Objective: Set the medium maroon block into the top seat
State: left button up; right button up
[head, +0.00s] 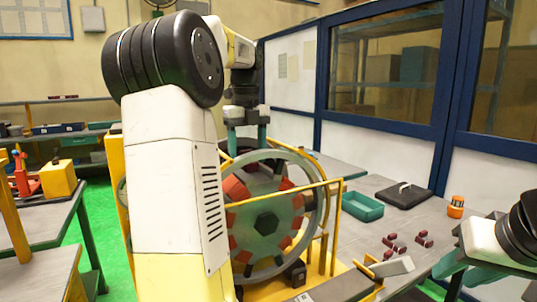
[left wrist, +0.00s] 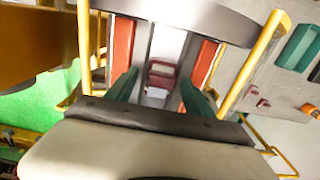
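The stator wheel (head: 313,222) stands upright in a yellow frame, with red blocks around its green hub (head: 266,224). My left gripper (head: 247,136) is above the wheel's top, pointing down. In the left wrist view its green fingers (left wrist: 160,90) are apart. A maroon block (left wrist: 161,75) shows between and beyond them, in the pale channel between two red blocks, with gaps on both sides. I cannot tell how deep it sits.
Several maroon blocks (head: 393,243) lie on the grey table right of the wheel. A green tray (head: 362,206), a dark flat case (head: 404,195) and an orange bottle (head: 456,207) stand behind them. Yellow rails (head: 335,228) flank the wheel.

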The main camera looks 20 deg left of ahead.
aim_at(248, 151)
pick_arm(q)
jog(key=shift+r, duration=3.9)
